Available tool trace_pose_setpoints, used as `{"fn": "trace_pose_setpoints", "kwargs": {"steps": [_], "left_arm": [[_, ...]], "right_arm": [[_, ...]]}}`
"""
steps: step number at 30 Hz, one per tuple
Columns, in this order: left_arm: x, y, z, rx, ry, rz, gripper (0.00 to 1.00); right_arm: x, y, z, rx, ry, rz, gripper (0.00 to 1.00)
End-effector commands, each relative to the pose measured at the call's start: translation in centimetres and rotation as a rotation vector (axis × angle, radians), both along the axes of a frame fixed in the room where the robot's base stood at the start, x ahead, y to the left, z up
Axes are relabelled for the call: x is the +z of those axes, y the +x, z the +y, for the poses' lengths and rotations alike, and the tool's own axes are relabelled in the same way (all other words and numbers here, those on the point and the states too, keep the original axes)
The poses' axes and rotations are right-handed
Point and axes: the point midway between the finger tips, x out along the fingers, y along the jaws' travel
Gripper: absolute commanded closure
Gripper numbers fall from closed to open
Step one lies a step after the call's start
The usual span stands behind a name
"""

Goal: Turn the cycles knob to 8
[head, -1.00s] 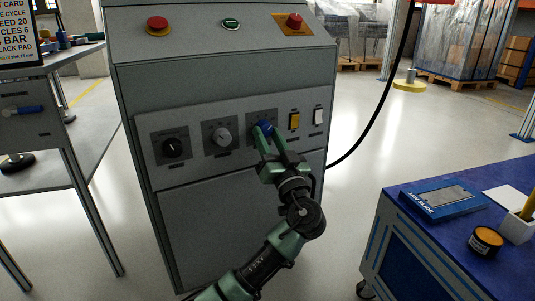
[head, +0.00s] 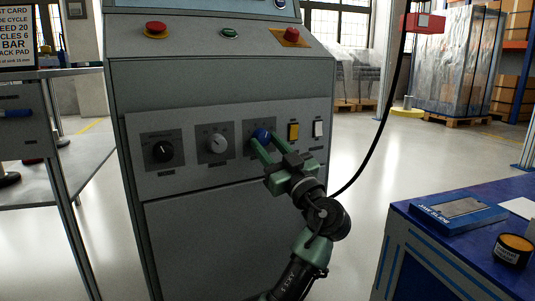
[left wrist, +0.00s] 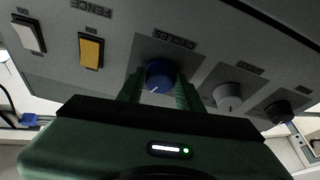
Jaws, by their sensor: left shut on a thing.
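The blue cycles knob (head: 261,135) is the rightmost of three knobs on the grey machine's front panel. In the left wrist view the knob (left wrist: 159,74) shows upside down under its CYCLES label, with a white pointer line toward the picture's lower left. Its scale numbers are too small to read. My left gripper (head: 263,142) is shut on the knob, with one green finger on each side; its fingers also show in the left wrist view (left wrist: 159,88). My right gripper is not in view.
A grey knob (head: 217,144) and a black knob (head: 163,151) sit left of it. A yellow switch (head: 293,131) and a white switch (head: 317,129) are close on the right. A blue cart (head: 440,250) stands at lower right.

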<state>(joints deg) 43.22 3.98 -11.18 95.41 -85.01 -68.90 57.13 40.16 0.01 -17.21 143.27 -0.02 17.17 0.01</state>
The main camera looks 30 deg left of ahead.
Motion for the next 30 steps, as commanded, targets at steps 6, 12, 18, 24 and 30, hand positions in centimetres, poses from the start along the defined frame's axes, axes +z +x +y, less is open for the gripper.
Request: {"fn": "trace_pose_setpoints", "kwargs": {"steps": [6, 12, 18, 24, 30], "left_arm": [[-0.1, 0.0, 0.0, 0.002, -0.006, -0.006, 1.00], [-0.1, 0.0, 0.0, 0.001, -0.005, -0.005, 1.00], [-0.1, 0.0, 0.0, 0.001, -0.004, -0.006, 0.43], [0.0, 0.0, -0.1, 0.000, -0.004, -0.005, 0.43], [-0.5, -0.7, -1.7, -0.003, -0.005, -0.002, 0.43]], "right_arm": [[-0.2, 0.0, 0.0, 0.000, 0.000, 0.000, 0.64], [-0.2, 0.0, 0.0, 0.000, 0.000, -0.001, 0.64], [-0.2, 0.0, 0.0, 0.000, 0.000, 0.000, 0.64], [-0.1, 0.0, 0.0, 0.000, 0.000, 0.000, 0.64], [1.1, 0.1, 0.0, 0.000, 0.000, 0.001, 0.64]]}}
